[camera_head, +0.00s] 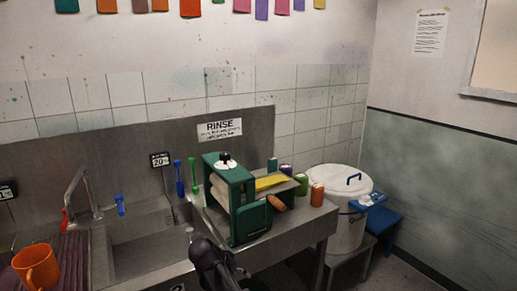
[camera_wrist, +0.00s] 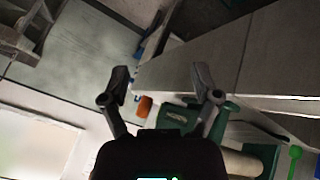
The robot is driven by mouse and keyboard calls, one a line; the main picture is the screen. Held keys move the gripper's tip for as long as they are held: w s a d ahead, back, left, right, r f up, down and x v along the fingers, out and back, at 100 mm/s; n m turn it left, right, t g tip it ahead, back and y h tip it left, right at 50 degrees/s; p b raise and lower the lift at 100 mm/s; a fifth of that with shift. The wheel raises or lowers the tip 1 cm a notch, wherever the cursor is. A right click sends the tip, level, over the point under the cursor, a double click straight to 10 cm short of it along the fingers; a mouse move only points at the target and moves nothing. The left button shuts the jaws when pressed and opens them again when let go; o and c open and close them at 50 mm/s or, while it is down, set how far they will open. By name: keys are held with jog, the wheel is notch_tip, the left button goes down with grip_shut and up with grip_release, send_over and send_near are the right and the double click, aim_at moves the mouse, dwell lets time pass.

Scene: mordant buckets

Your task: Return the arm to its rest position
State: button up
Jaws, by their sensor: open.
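My gripper (camera_wrist: 160,84) shows in the wrist view with its two dark fingers spread apart and nothing held between them. In the head view my gripper (camera_head: 212,264) is a dark shape low in the middle, in front of the sink's right edge and the green press. The green press (camera_head: 241,205) with pale rollers stands on the steel counter, and part of it shows beyond the fingers in the wrist view (camera_wrist: 178,115). I cannot tell the exact gap between gripper and press.
An orange mug (camera_head: 36,266) stands left of the sink (camera_head: 150,245). Several small coloured containers, among them an orange one (camera_head: 317,195), stand right of the press. A white lidded bucket (camera_head: 345,235) and a blue stool (camera_head: 384,220) are beyond the counter's right end.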

jog(key=s+d+n+g+y, duration=0.1)
jog(key=s+d+y, duration=0.1)
jog(key=d, duration=0.5)
jog(key=s+d+f+n+g+y, duration=0.1)
jog(key=s+d+y, duration=0.1)
jog(key=s+d, duration=0.3)
jog(key=s+d+f+n+g+y+p, duration=0.1)
jog(key=s+d, duration=0.3)
jog(key=d, duration=0.7)
jog(key=shift+s+f+n+g+y, duration=0.2)
jog(key=shift+n+g+y, duration=0.2)
jog(key=shift+n+y, duration=0.25)
jog(key=shift+d, duration=0.1)
jog(key=c, duration=0.3)
